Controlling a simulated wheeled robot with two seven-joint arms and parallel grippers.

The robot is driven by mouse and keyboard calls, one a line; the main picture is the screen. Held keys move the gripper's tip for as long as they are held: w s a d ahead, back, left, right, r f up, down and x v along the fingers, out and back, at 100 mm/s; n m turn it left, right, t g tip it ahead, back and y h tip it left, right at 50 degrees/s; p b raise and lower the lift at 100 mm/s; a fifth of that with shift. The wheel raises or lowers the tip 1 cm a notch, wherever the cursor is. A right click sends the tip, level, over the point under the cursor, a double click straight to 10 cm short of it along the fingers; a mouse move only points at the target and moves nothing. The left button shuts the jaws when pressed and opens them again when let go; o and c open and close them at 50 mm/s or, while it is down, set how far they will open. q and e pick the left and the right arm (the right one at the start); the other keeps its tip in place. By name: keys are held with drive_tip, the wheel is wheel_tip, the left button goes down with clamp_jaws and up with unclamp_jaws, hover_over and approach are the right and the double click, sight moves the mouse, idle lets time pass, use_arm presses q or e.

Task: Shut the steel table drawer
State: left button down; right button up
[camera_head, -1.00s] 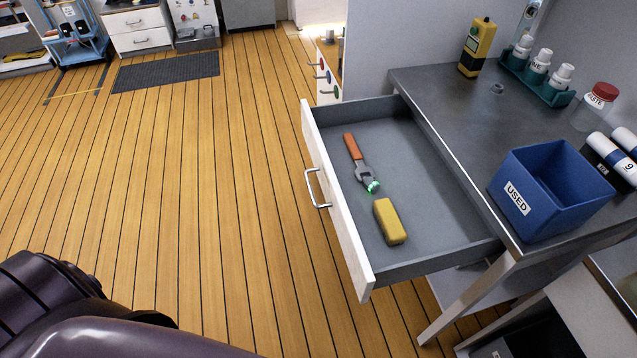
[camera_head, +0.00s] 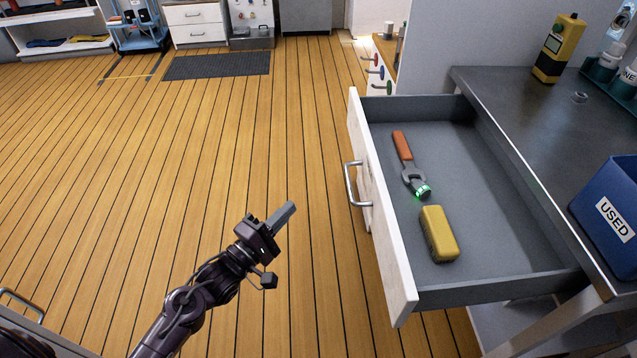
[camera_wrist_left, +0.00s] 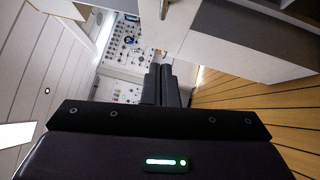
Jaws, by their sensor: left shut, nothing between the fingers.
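The steel table (camera_head: 540,110) is at the right of the head view. Its drawer (camera_head: 480,200) is pulled far out to the left, with a white front (camera_head: 380,210) and a metal bar handle (camera_head: 354,185). In the drawer lie an orange-handled wrench-like tool (camera_head: 404,150) and a yellow block (camera_head: 439,233). My left gripper (camera_head: 284,215) is shut and empty, left of the drawer front and apart from it. Its shut fingers also show in the left wrist view (camera_wrist_left: 162,85). My right gripper is not in view.
On the table stand a blue bin (camera_head: 610,215) marked USED and a yellow handheld device (camera_head: 558,48). Bottles in a teal rack (camera_head: 620,85) are at the right edge. The plank floor left of the drawer is clear around my arm.

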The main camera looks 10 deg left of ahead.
use_arm(q)
drive_tip(key=s+d+x, duration=0.1)
drive_tip(key=d+x, duration=0.1)
drive_tip(key=x, duration=1)
drive_tip(key=shift+d+r, duration=0.2)
drive_tip(key=shift+d, duration=0.2)
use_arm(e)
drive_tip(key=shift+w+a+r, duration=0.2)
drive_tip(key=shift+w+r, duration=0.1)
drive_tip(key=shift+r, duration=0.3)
use_arm(q)
drive_tip(key=shift+w, duration=0.1)
